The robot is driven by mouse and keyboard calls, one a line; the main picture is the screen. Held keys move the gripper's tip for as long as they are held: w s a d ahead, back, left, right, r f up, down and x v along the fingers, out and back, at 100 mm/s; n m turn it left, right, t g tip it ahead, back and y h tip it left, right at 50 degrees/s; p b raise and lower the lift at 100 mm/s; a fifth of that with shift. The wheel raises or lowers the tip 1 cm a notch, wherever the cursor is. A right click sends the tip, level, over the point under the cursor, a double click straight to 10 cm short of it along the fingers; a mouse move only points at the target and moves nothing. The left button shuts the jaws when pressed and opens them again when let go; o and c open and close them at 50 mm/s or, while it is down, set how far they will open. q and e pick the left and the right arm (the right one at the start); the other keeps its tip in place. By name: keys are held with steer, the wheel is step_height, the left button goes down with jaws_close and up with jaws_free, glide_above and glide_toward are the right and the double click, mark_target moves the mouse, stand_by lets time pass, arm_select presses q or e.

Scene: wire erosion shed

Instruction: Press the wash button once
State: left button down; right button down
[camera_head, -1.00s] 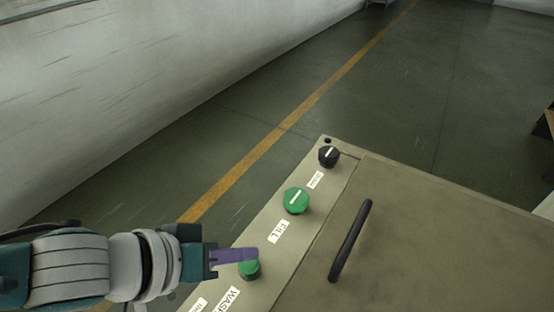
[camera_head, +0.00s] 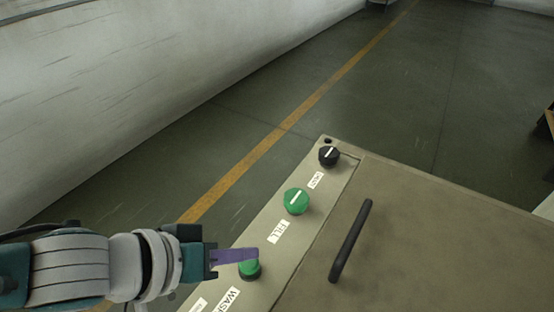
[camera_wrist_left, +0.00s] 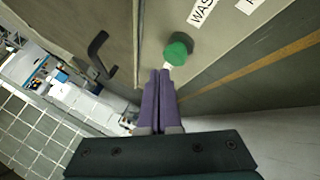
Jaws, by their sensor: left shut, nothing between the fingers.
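The green wash button (camera_head: 250,270) sits on the beige control strip beside its WASH label (camera_head: 229,299), low in the head view. My left gripper (camera_head: 256,255) is shut and empty, its purple fingers reaching over the button from the left and hiding part of it. In the left wrist view the shut fingertips (camera_wrist_left: 159,76) lie just short of the green button (camera_wrist_left: 178,48) in the picture. I cannot tell whether they touch it. My right gripper is not in view.
A green FILL knob (camera_head: 296,201) and a black knob (camera_head: 329,156) stand further up the strip. A black bar handle (camera_head: 351,240) rises from the cabinet top to the right. Open floor with a yellow line (camera_head: 262,148) lies beyond, with a pale wall at left.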

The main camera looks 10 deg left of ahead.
mark_target(243, 268)
arm_select(q)
steer(key=shift+f, duration=0.15)
stand_by(0.5)
steer(key=shift+f, duration=0.3)
steer(key=shift+f+b, duration=0.55)
steer(key=shift+b, duration=0.15)
stand_by(0.4)
stand_by(0.4)
steer(key=shift+r+p, duration=1)
steer(key=shift+p, duration=0.05)
step_height(243, 268, up, 5)
steer(key=p, duration=0.5)
